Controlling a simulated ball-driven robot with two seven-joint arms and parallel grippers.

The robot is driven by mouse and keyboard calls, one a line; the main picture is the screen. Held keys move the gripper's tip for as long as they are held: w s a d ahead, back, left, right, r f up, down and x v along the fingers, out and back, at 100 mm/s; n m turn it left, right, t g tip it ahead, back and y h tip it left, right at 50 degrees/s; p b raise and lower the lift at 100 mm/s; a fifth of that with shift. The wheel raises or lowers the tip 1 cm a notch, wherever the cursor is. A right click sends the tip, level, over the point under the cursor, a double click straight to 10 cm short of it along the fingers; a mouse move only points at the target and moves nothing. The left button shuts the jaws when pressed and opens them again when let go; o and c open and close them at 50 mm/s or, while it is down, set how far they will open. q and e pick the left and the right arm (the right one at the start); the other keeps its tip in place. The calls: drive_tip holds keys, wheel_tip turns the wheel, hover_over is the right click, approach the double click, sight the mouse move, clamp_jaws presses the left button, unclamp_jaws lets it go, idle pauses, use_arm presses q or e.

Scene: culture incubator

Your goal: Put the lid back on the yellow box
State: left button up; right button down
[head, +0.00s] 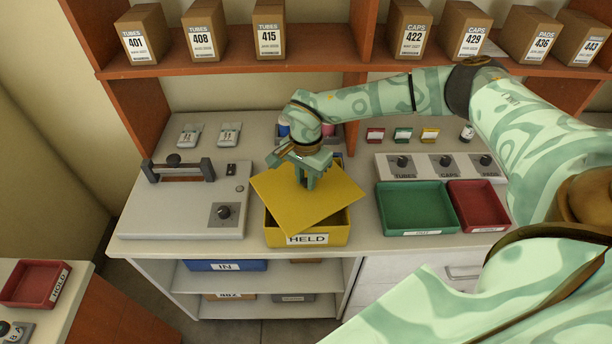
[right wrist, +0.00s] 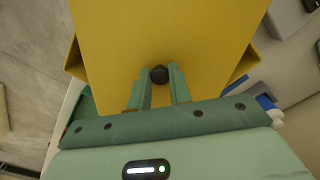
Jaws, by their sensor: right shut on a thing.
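The yellow box (head: 308,238), labelled HELD, stands on the bench near its front edge. The flat yellow lid (head: 328,200) is over the box, turned askew so its corners stick out past the rim. Part of the open box shows below the lid's front right edge. My right gripper (head: 308,184) is over the lid, pointing down. In the right wrist view its fingers (right wrist: 159,78) are shut on the lid's dark round knob (right wrist: 159,74), and the lid (right wrist: 165,35) hides most of the box. I cannot tell whether the lid touches the rim. My left gripper is not in view.
A grey device with a handle (head: 185,205) stands left of the box. A green tray (head: 417,228) and a red tray (head: 478,226) stand to the right, below a panel of knobs (head: 440,168). Cartons line the shelf (head: 230,66) above. Small coloured items stand behind my right gripper.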

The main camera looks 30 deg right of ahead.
drive_tip(key=shift+p, duration=0.3)
drive_tip(key=shift+f+p, duration=0.15)
drive_tip(key=shift+p, duration=0.2)
idle(1.4)
drive_tip(key=c, duration=0.7)
unclamp_jaws()
wheel_tip(320, 180, up, 7)
drive_tip(key=p, duration=0.6)
drive_tip(key=shift+p, duration=0.3)
